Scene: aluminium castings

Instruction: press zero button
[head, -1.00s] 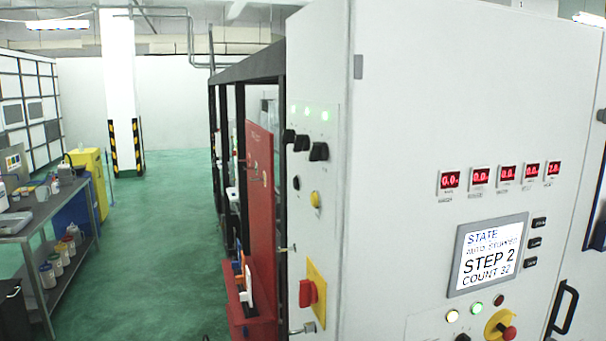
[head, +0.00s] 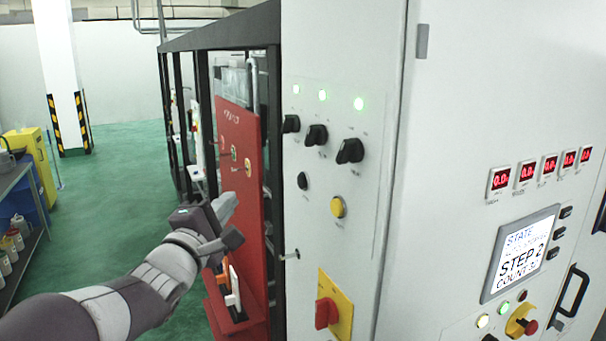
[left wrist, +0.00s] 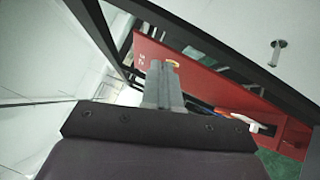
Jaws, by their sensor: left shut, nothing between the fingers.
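My left gripper (head: 226,206) is raised in front of the red panel (head: 240,130), left of the cabinet's narrow side face, shut and empty. In the left wrist view its fingers (left wrist: 163,85) are together and point toward the red panel (left wrist: 205,85). The side face carries a yellow button (head: 338,207) and a small black button (head: 302,181) above it. The red panel has small round buttons, among them a green one (head: 234,153) and a yellow one (head: 248,167). No label reading zero is legible. My right gripper is out of view.
A dark frame stands behind the red panel. Green floor is open at the left.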

